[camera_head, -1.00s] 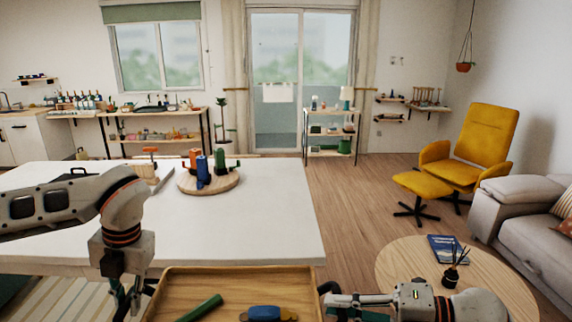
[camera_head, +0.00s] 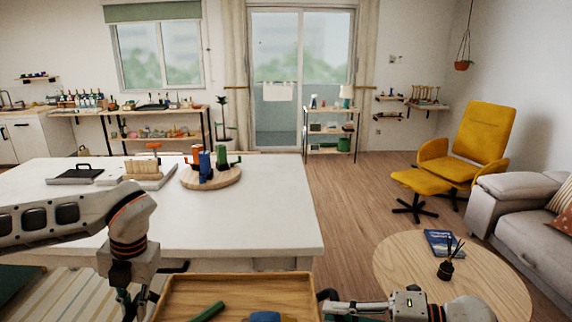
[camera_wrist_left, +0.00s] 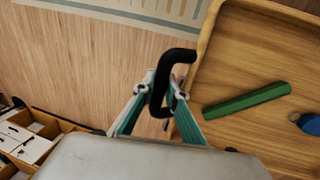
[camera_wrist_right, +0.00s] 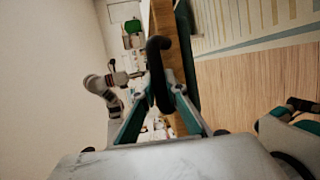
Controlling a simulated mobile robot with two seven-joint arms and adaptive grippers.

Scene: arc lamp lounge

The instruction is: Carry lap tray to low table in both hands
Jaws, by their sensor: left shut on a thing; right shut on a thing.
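The wooden lap tray (camera_head: 240,285) is at the bottom of the head view, in front of the white table. A green bar (camera_head: 207,311) and a blue item (camera_head: 265,317) lie in it. My left gripper (camera_wrist_left: 160,98) is shut on the tray's black left handle (camera_wrist_left: 178,56); the tray (camera_wrist_left: 292,120) and green bar (camera_wrist_left: 247,100) show beside it. My right gripper (camera_wrist_right: 160,95) is shut on the other black handle (camera_wrist_right: 157,65), with the tray's edge (camera_wrist_right: 165,25) beyond it. The low round wooden table (camera_head: 410,262) stands at the right, apart from the tray.
The low table holds a blue book (camera_head: 442,242) and a dark reed diffuser (camera_head: 447,268), with bare wood around them. The white table (camera_head: 270,225) carries a round board (camera_head: 210,180) with several coloured items. A grey sofa (camera_head: 520,235) and yellow footstool (camera_head: 425,183) border the low table.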

